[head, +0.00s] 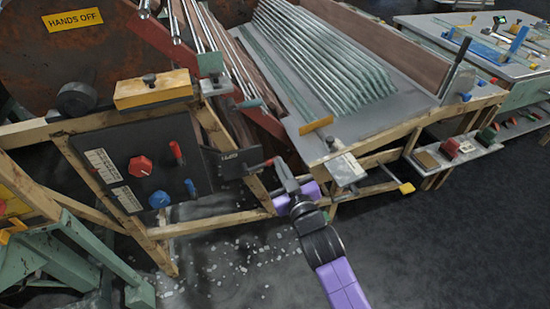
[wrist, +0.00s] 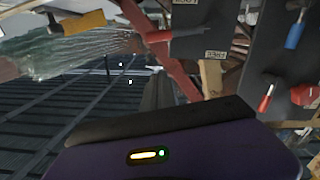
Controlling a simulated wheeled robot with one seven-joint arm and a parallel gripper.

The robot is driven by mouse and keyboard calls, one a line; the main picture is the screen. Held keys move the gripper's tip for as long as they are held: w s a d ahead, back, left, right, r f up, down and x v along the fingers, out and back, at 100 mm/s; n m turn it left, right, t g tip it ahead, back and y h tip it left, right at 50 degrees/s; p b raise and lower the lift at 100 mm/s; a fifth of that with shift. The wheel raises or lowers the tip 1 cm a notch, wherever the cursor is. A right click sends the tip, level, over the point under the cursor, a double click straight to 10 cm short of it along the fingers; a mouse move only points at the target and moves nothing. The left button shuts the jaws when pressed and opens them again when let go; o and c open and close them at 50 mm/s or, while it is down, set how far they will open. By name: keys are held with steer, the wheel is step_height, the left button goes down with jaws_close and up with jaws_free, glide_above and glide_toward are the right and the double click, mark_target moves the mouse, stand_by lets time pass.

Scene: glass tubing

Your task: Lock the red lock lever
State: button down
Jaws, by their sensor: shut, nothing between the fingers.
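The red lock lever (head: 262,164) sticks out to the right from a small dark plate (head: 228,164) on the wooden frame. In the wrist view the lever (wrist: 162,36) shows a red grip and grey shaft pointing left, its pivot side between a label at the plate's top and a "FREE" label (wrist: 215,55) below. My gripper (head: 280,166) is shut and empty, close beside the lever's red end. In the wrist view the shut fingers (wrist: 158,80) stand below the red grip. Whether they touch it I cannot tell.
A black panel (head: 115,160) left of the plate carries a red knob (head: 140,167), a blue knob (head: 160,199), another red-handled lever (head: 177,152) and a blue lever (head: 191,187). Glass tubes (head: 320,50) lie on the sloped table to the right.

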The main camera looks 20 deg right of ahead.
steer(key=s, duration=0.6)
steer(key=shift+r, duration=0.25)
steer(key=s+r+m+g+p, duration=0.1)
steer(key=s+r+p, duration=0.2)
steer(key=s, duration=1)
steer(key=s+r+m+p, duration=0.1)
steer(key=s+r+p, duration=0.3)
steer(key=s, duration=0.9)
steer(key=s+r+g+p, duration=0.1)
steer(key=s+r+p, duration=0.3)
steer(key=s+r, duration=0.3)
steer(key=s+d, duration=0.1)
steer(key=s, duration=0.4)
steer(key=shift+s+m+g, duration=0.3)
steer(key=shift+s+m, duration=0.1)
